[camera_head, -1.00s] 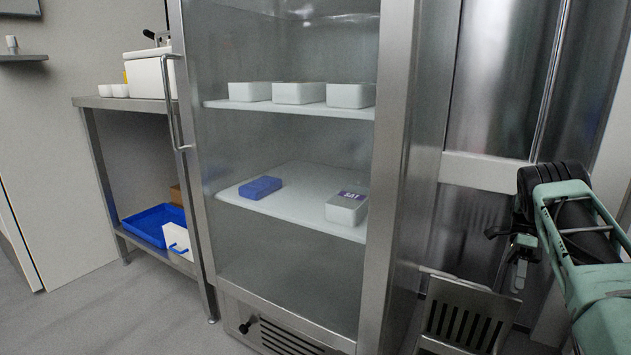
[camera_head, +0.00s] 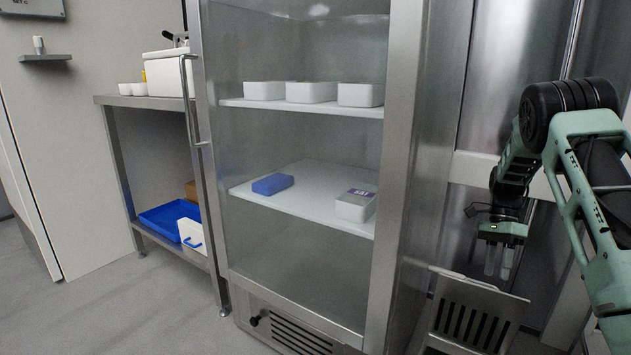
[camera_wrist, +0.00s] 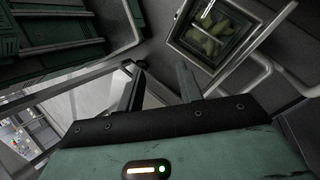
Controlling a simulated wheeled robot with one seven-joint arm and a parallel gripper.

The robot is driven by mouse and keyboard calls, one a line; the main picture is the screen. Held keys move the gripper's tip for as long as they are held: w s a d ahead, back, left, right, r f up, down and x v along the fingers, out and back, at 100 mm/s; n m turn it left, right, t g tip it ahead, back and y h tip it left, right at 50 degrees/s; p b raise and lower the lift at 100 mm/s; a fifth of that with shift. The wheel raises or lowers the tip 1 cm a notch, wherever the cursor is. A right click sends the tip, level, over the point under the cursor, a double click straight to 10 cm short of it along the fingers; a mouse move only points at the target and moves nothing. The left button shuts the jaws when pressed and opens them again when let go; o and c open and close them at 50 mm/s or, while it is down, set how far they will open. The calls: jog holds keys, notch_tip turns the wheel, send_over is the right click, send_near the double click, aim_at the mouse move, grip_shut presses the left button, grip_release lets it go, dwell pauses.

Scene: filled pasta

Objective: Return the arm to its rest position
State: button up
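My gripper (camera_head: 498,262) hangs down at the right of the head view, in front of the steel wall and above a slatted metal seat. Nothing is seen in it. In the wrist view its two fingers (camera_wrist: 160,85) stand apart with no object between them. My green and black arm is bent, with its elbow high at the right edge.
A glass-fronted steel cabinet (camera_head: 405,180) stands in the middle, holding white tubs (camera_head: 311,92), a blue box (camera_head: 272,184) and a labelled tub (camera_head: 355,206). The slatted metal seat (camera_head: 470,318) is below my gripper. A steel table (camera_head: 112,101) stands left; floor at left is clear.

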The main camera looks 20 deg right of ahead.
jog(key=s+a+r+n+t+h, duration=0.2)
jog(key=s+a+r+n+t, duration=0.15)
jog(key=a+n, duration=0.5)
jog(key=s+a+r+n+t+h, duration=0.2)
jog(key=a+r+n, duration=0.3)
jog(key=a, duration=0.7)
jog(key=s+a+r+n+y, duration=0.1)
jog(key=s+a+n, duration=0.7)
jog(key=a, duration=0.4)
jog(key=s+a+n, duration=0.6)
jog(key=s+a, duration=0.3)
jog(key=a, duration=0.3)
notch_tip(320, 180, up, 37)
jog(key=s+p, duration=0.1)
jog(key=p, duration=3.6)
jog(key=shift+s+a+r+g, duration=0.2)
jog(key=shift+s+a+g, duration=0.1)
jog(key=shift+g, duration=0.15)
